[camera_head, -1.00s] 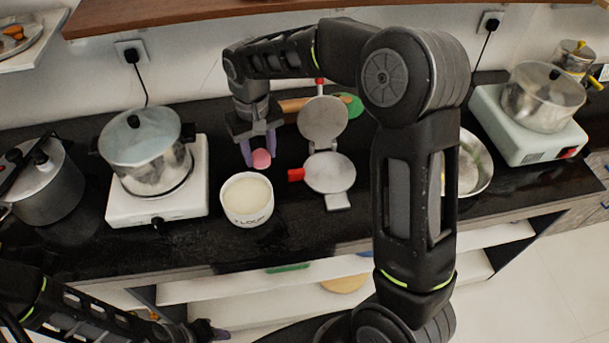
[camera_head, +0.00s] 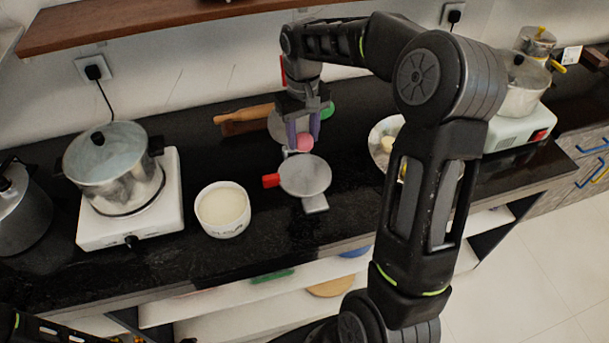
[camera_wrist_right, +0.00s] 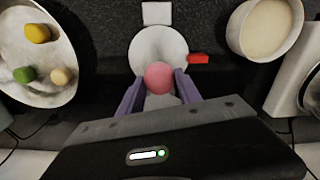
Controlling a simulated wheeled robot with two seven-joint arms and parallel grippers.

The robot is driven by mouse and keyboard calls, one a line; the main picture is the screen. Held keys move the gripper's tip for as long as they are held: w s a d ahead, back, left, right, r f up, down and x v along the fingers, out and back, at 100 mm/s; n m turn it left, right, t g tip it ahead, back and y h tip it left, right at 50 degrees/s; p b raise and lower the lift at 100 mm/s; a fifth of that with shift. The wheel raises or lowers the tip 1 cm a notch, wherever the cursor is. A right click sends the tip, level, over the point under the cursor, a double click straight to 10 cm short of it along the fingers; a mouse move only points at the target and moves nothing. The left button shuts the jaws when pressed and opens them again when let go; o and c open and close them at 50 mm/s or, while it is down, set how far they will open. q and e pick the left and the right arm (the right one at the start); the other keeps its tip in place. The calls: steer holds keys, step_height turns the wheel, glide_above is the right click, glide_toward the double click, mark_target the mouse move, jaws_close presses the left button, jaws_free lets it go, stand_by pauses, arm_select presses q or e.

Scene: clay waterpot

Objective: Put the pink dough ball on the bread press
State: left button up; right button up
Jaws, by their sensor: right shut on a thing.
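The pink dough ball (camera_head: 304,141) is held between the purple fingers of my right gripper (camera_head: 303,136), and it also shows in the right wrist view (camera_wrist_right: 159,78). My right gripper is shut on it, above the back part of the bread press (camera_head: 305,176). The press is open, with a round grey lower plate at the front and a red handle piece at its left side. The raised upper plate (camera_head: 281,125) is partly hidden behind the gripper. In the right wrist view the press plate (camera_wrist_right: 157,47) lies just beyond the ball. My left gripper is not clearly visible.
A white bowl of flour (camera_head: 222,209) stands left of the press. A pot (camera_head: 113,170) on a white stove is farther left. A plate with coloured dough balls (camera_wrist_right: 36,60) lies right of the press. A wooden rolling pin (camera_head: 240,114) lies behind. A shelf (camera_head: 150,22) hangs above.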

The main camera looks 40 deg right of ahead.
steer(key=shift+d, duration=0.1)
steer(key=p, duration=0.1)
glide_above(304, 173)
steer(key=shift+f, duration=3.1)
step_height(304, 173, down, 3)
steer(key=shift+r+p, duration=0.1)
steer(key=shift+p, duration=0.2)
steer(key=shift+f, duration=0.5)
steer(key=shift+f, duration=0.1)
steer(key=o, duration=1.2)
